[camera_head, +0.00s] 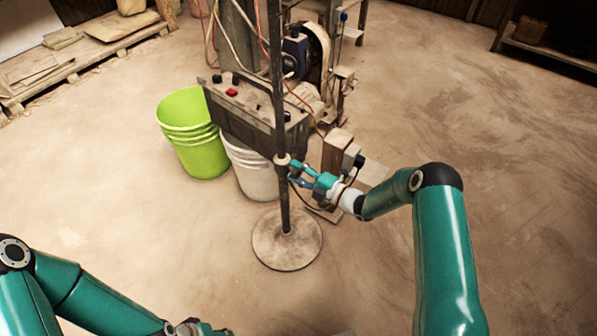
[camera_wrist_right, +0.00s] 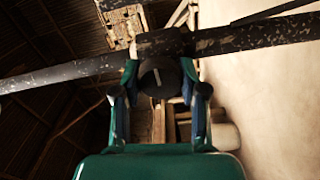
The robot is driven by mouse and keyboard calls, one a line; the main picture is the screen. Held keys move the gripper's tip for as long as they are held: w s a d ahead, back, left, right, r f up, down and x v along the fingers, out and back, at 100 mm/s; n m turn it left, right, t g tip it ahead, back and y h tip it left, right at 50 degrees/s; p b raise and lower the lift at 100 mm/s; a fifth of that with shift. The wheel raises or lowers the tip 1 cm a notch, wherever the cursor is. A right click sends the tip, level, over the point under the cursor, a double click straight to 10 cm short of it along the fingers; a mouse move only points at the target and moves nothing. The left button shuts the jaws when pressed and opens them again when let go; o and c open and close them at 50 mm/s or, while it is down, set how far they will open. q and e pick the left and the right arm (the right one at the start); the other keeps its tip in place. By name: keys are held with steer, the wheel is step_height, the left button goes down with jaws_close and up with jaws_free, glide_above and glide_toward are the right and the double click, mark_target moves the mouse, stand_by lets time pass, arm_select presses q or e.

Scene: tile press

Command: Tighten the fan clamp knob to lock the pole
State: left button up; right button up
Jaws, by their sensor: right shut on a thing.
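The dark fan pole (camera_head: 285,208) stands upright on a round base (camera_head: 275,252). My right gripper (camera_head: 294,171) reaches the pole from the right at the collar's height. In the right wrist view the pole (camera_wrist_right: 245,38) runs across the picture. There the dark round knob (camera_wrist_right: 158,76), with a pale line on its face, sits between the fingers of my right gripper (camera_wrist_right: 160,88), which is shut on it. My left gripper (camera_head: 203,329) is low at the bottom edge, partly cut off; its fingers are unclear.
A machine with a control box (camera_head: 245,112) and red button stands behind the pole. A green bucket (camera_head: 190,140) and a white bucket (camera_head: 252,176) stand beside it. A wooden pallet (camera_head: 85,55) lies at the back left.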

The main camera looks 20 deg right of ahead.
steer(key=o, duration=1.2)
steer(key=shift+w+d+f, duration=0.1)
steer(key=shift+d, duration=0.1)
steer(key=shift+c, duration=0.2)
steer(key=shift+a, duration=0.1)
steer(key=v, duration=1.2)
